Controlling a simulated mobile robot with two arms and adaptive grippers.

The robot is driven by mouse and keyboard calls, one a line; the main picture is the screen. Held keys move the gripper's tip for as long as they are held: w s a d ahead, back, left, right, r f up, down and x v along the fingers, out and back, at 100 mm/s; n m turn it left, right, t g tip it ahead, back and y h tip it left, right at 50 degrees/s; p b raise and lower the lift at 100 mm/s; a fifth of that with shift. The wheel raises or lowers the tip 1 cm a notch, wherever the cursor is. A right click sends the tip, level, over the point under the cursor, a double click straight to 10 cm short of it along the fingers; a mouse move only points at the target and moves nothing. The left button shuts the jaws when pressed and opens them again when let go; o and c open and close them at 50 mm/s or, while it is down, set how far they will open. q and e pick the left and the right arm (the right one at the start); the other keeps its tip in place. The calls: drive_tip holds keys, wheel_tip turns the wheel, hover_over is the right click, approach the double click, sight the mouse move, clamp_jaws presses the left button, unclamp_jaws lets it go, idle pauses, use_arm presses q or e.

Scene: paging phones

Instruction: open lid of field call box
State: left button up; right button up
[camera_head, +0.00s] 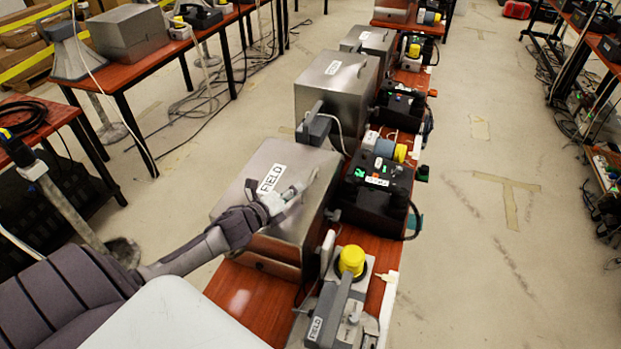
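The field call box (240,195) is a grey metal box with a white "FIELD" label on top. It stands on the red-brown table in the middle of the view. Its lid looks shut. My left arm comes in from the lower left, and my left gripper (290,193) is over the top of the box, just below the label. Its fingers look light and point toward the box's right edge. I cannot tell whether they touch the lid or how far apart they are. My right gripper is not in view.
A black phone unit (372,192) stands right of the box. A grey unit with a yellow knob (352,260) and "FIELD" handset stands in front. Another metal box (335,90) stands behind. The floor to the right (480,230) is clear.

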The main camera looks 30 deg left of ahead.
sight(310, 179)
use_arm(q)
drive_tip(key=x, duration=0.6)
drive_tip(key=shift+p, duration=0.4)
drive_tip(key=shift+w+f, duration=0.15)
drive_tip(key=shift+w, duration=0.15)
drive_tip(key=shift+d, duration=0.1)
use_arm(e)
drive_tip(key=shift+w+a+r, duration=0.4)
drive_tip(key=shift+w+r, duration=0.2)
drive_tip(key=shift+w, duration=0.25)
use_arm(q)
clamp_jaws()
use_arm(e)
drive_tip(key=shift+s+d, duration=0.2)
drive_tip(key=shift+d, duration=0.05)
